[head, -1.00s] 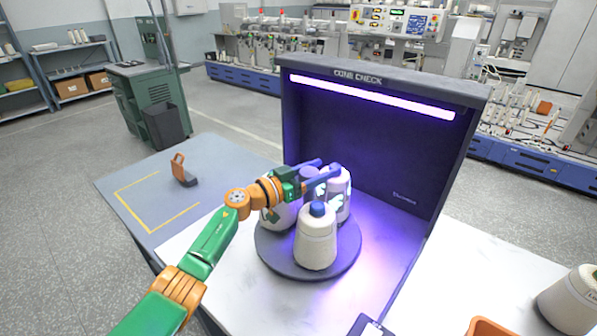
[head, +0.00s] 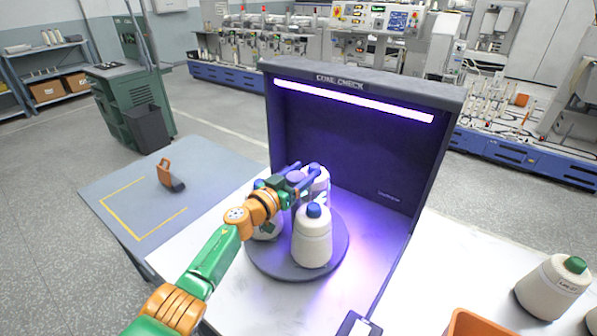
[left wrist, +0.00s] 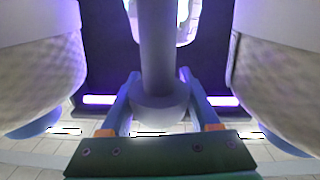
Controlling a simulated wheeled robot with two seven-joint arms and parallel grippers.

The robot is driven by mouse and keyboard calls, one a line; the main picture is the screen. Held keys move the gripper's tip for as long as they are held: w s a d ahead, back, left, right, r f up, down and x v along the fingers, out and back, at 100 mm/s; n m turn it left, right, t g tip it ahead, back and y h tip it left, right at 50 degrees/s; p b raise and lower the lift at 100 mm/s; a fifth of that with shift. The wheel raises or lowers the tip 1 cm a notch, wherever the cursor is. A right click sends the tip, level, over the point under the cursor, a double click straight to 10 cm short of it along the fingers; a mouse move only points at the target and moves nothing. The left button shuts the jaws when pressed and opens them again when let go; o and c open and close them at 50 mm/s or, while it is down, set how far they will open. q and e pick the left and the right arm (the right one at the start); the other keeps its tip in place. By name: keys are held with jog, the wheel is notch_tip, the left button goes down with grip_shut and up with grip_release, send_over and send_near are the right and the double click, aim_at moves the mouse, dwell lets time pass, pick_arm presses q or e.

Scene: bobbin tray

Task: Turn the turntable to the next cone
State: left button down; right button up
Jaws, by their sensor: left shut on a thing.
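The dark round turntable (head: 280,270) stands on the white table inside the cone check booth. A pale cone with a blue tip (head: 312,240) stands at its front; another cone (head: 264,228) stands at the left, partly behind my arm, and a third (head: 318,185) at the back. My left gripper (head: 303,175) is above the turntable's middle, among the cones. In the left wrist view its two blue fingers (left wrist: 160,104) are shut on the grey centre post (left wrist: 157,50), with a cone close on each side. My right gripper is out of view.
The booth's dark wall (head: 350,150) stands behind the turntable. A grey mat (head: 125,190) with an orange-handled tool (head: 166,174) lies to the left. A cone with a green tip (head: 553,287) and an orange bin (head: 485,325) are at the right.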

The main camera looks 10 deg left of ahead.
aim_at(289, 184)
pick_arm(q)
jog(key=shift+c, duration=0.6)
grip_release()
jog(key=p, duration=0.1)
jog(key=s+a+p, duration=0.1)
jog(key=p, duration=0.1)
jog(key=shift+s+r, duration=0.3)
jog(key=p+v, duration=0.1)
jog(key=v, duration=0.1)
jog(key=p+v, duration=0.1)
jog(key=v, duration=0.2)
jog(key=shift+s+f, duration=0.1)
jog(key=shift+f, duration=0.25)
